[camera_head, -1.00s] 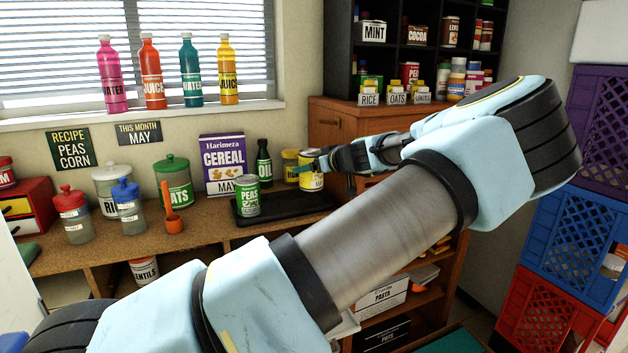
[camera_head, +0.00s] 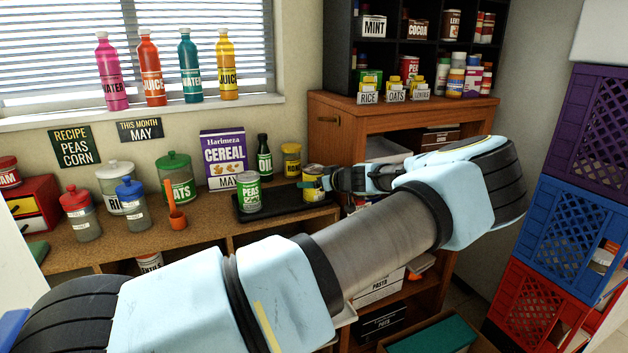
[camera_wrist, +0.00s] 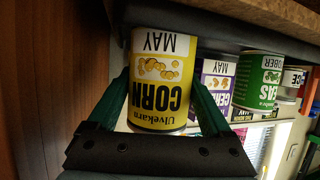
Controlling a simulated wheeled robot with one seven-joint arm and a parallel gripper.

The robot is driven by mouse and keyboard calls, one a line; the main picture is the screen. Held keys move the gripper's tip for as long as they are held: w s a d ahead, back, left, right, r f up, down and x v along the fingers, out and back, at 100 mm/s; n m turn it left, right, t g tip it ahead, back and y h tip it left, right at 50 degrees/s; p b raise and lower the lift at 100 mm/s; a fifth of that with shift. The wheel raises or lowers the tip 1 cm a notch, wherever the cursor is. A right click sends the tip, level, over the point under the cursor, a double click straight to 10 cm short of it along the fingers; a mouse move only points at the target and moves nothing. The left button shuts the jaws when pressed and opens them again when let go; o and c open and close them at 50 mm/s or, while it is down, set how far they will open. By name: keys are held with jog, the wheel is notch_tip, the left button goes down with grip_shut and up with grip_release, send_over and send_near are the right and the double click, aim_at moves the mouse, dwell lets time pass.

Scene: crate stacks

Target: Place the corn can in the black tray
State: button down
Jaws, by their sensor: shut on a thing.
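The yellow corn can (camera_head: 313,186) is upright at the right end of the black tray (camera_head: 284,216), at tray level. My gripper (camera_head: 312,184) is shut on it from the right. In the wrist view, which is upside down, the corn can (camera_wrist: 160,85) sits between my green fingers, its CORN label facing the camera. Its base is close to the dark tray surface; I cannot tell whether it touches. A green peas can (camera_head: 250,193) stands on the tray to the left, apart from the corn can.
Behind the tray are a cereal box (camera_head: 222,160), a dark oil bottle (camera_head: 264,158) and a yellow container (camera_head: 291,160). Jars and an orange scoop (camera_head: 176,218) stand left. A wooden cabinet (camera_head: 335,135) rises at the right. The tray's middle is clear.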

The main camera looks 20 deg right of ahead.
jog(key=shift+f+b, duration=0.15)
jog(key=shift+b, duration=0.15)
grip_release()
jog(key=shift+r+p, duration=0.2)
jog(key=shift+p, duration=0.1)
jog(key=shift+s+d, duration=0.15)
jog(key=shift+s, duration=0.05)
jog(key=b+v, duration=0.5)
jog(key=v, duration=0.6)
jog(key=shift+s, duration=0.25)
jog(key=shift+r, duration=0.15)
